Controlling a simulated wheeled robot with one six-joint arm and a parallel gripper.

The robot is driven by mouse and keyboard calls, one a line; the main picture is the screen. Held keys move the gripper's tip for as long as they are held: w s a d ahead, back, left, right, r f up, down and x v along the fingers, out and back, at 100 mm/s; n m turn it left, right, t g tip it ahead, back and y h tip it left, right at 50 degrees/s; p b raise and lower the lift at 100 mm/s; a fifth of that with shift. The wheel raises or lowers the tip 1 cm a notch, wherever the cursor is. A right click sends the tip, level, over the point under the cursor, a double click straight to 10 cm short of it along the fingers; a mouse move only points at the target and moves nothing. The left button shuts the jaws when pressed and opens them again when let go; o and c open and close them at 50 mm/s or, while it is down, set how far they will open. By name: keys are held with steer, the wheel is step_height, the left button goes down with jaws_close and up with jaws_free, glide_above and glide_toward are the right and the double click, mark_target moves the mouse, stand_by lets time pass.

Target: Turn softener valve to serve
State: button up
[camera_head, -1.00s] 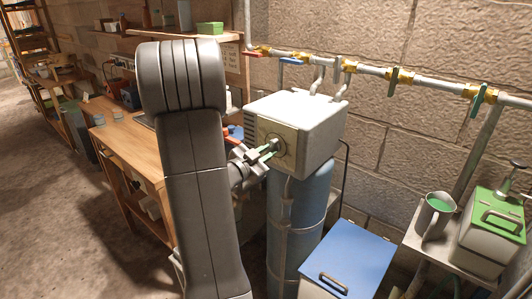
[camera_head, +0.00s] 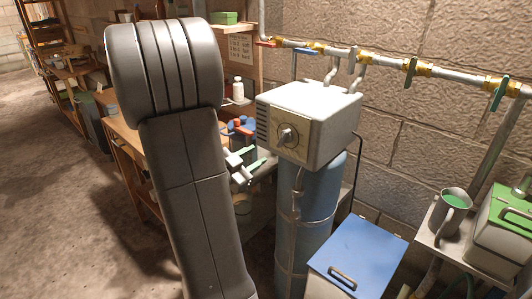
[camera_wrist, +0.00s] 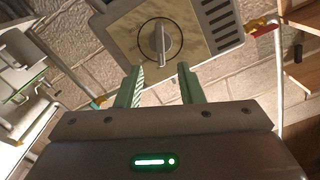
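The softener valve is a grey knob (camera_head: 287,135) on a beige dial plate on the front of a white control head (camera_head: 318,101). The head sits on a tall blue tank (camera_head: 312,200). In the wrist view the knob (camera_wrist: 160,43) shows as a bar standing nearly upright in that picture, inside a dark ring; I cannot read any dial marks. My gripper (camera_head: 251,165) is left of and below the knob, clear of it. In the wrist view its green fingers (camera_wrist: 158,80) are apart with nothing between them.
A wall pipe (camera_head: 380,62) with several coloured valve handles runs behind the head. A blue-lidded bin (camera_head: 357,250) stands right of the tank. A jug (camera_head: 451,213) and a green-lidded box (camera_head: 505,220) are further right. A wooden bench and shelves are at left.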

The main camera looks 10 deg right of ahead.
steer(key=shift+v, duration=1.55)
